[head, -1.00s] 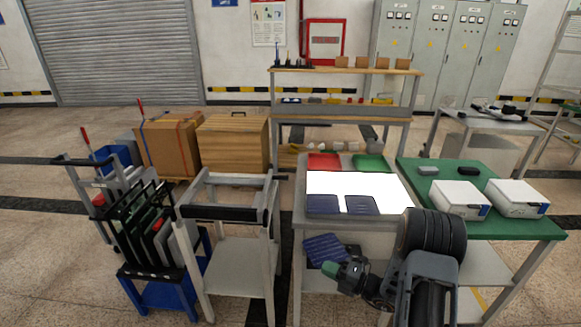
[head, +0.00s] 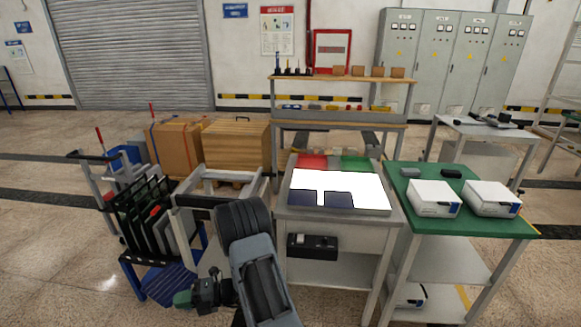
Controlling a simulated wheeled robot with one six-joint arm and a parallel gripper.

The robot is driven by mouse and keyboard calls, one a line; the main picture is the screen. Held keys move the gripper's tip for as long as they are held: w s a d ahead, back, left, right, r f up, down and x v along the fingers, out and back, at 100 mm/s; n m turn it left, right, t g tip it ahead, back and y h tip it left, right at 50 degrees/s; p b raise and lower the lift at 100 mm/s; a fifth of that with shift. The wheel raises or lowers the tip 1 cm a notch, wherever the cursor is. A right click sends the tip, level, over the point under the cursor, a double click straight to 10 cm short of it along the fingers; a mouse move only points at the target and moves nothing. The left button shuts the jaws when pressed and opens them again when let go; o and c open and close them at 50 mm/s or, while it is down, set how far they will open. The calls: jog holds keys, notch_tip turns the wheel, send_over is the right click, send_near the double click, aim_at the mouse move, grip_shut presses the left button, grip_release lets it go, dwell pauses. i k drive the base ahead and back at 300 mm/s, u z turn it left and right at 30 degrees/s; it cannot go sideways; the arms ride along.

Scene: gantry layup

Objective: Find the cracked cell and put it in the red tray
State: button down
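My gripper (head: 183,297) is at the lower left of the head view, low in front of the rack cart. A dark blue gridded cell (head: 167,284) is at its tips and appears held; the fingers are hard to make out. I cannot tell whether this cell is cracked. Two more dark blue cells, a left one (head: 304,198) and a right one (head: 339,200), lie on the front edge of the lit white panel (head: 358,184); no crack is visible at this size. The red tray (head: 312,162) is behind the panel, beside a green tray (head: 356,163).
A green-topped table (head: 450,225) with two white boxes stands right of the light table. A grey frame stand (head: 190,196) and a cart with dark panels (head: 140,220) stand left. Cardboard boxes (head: 175,148) and a shelved bench (head: 345,122) are behind. Floor is clear at far left.

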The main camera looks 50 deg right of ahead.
aim_at(313, 166)
jog(key=k, duration=0.8)
jog(key=z, duration=1.1)
jog(key=i, duration=0.35)
jog(key=u, duration=0.05)
